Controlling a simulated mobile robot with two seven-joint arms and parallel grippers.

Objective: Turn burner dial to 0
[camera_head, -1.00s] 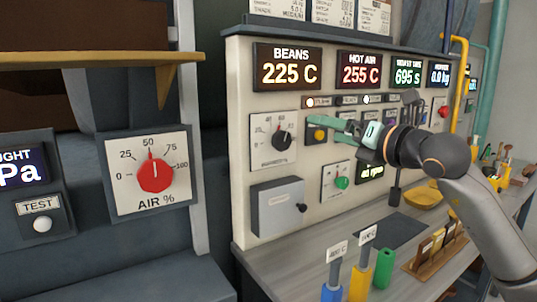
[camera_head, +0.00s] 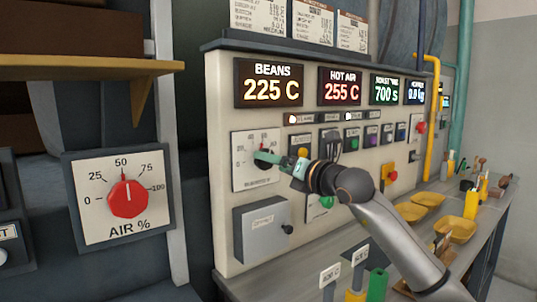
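The likely burner dial is a white square plate (camera_head: 242,177) with a scale and small blurred lettering on the beige control panel, left of the yellow button. Its dark knob is mostly hidden by my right gripper (camera_head: 267,158), so its setting is unreadable. My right gripper has green fingertips and reaches in from the right. The tips are at the knob in the picture. I cannot tell whether they touch it or have closed on it. My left gripper is not in view.
A separate red AIR % dial (camera_head: 127,198) is at the left, pointing near 50. A grey box (camera_head: 262,228) sits below the plate. Displays read BEANS 225 C (camera_head: 268,83) and HOT AIR 255 C (camera_head: 339,87). Yellow bowls (camera_head: 457,229) stand on the bench at right.

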